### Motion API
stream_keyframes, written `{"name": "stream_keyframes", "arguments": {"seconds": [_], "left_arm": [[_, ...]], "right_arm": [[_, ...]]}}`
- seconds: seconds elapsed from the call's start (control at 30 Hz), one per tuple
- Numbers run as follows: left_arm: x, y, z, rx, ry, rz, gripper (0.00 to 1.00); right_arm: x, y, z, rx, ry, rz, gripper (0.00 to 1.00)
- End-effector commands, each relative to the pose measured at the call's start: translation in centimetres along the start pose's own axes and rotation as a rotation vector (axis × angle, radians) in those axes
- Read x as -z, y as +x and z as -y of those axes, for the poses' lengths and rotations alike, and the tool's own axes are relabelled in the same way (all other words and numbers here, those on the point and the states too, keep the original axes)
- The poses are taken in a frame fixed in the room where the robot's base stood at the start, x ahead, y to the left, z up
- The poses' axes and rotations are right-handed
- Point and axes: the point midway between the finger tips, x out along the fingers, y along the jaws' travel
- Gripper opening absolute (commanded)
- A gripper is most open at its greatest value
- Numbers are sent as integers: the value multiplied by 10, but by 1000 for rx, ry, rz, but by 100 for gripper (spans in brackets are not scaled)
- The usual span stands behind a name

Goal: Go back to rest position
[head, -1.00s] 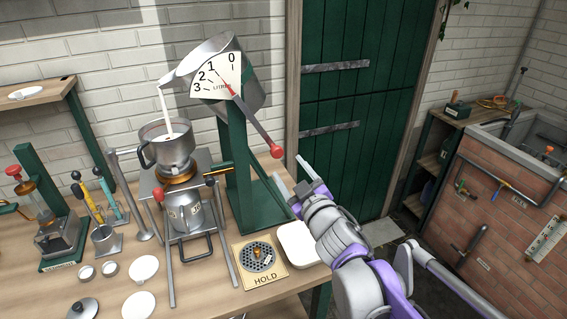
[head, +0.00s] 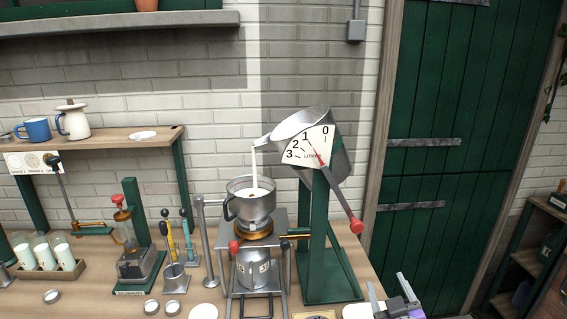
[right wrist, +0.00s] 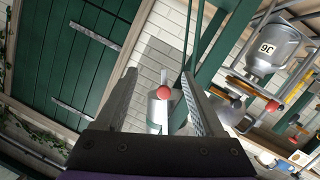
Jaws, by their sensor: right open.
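My right gripper (head: 392,300) is at the lower right of the head view, open and empty. In the right wrist view its two fingers (right wrist: 160,105) stand apart, with the red lever knob (right wrist: 163,92) seen between them at a distance. In the head view that knob (head: 356,226) ends the lever of the tilted metal milk can (head: 335,160). My left gripper is not in view.
The pot stands on a metal stand (head: 282,228) over a lower can (head: 253,268). A shelf (head: 100,138) with a blue mug (head: 36,129) and a white jug (head: 73,122) is at left. A bottle rack (head: 70,272) is below it. A green door (head: 440,110) is at right.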

Motion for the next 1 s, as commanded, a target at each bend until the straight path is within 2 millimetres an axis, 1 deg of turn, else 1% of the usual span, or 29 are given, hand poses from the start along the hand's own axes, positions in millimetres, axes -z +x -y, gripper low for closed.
{"name": "stream_keyframes", "arguments": {"seconds": [0.03, 0.07, 0.1, 0.17, 0.2, 0.3, 0.4, 0.5, 0.6, 1.0], "left_arm": [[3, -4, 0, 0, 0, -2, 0], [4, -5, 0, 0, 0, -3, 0], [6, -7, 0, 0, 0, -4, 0], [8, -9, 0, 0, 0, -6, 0], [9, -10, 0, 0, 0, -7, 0], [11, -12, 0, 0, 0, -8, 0], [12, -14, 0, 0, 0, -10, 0], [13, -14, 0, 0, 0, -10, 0], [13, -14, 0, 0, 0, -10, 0], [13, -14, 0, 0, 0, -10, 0]], "right_arm": [[-26, -15, 6, -2, 48, 103, 70], [-44, -25, 11, 1, 77, 174, 70], [-68, -39, 20, 15, 113, 270, 70], [-101, -62, 37, 50, 160, 407, 70], [-120, -77, 49, 81, 186, 488, 70], [-157, -114, 79, 166, 233, 658, 70], [-179, -143, 101, 242, 259, 771, 70], [-190, -160, 114, 290, 272, 835, 70], [-194, -166, 119, 309, 275, 858, 70], [-194, -166, 119, 307, 276, 858, 70]]}}
